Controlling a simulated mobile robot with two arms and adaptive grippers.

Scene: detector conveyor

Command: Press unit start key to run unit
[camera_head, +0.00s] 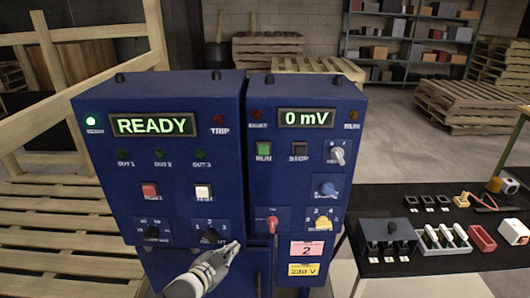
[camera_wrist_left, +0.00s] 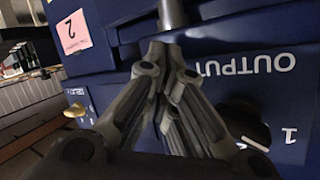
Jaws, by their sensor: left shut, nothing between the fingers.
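The blue right-hand unit (camera_head: 345,120) shows "0 mV" on its display (camera_head: 306,118). Below it sit a green RUN key (camera_head: 263,150) and a dark STOP key (camera_head: 299,149). The blue left-hand unit (camera_head: 100,190) shows "READY" (camera_head: 153,125) in green. My left gripper (camera_head: 236,247) is shut and empty, low in front of the units, well below the RUN key. In the left wrist view its fingertips (camera_wrist_left: 172,48) meet close to a blue panel marked "OUTPUT" (camera_wrist_left: 247,65), seen upside down. Whether they touch it I cannot tell.
A black table (camera_head: 400,200) with small parts and trays stands at the right. Wooden pallets (camera_head: 50,225) lie at the left.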

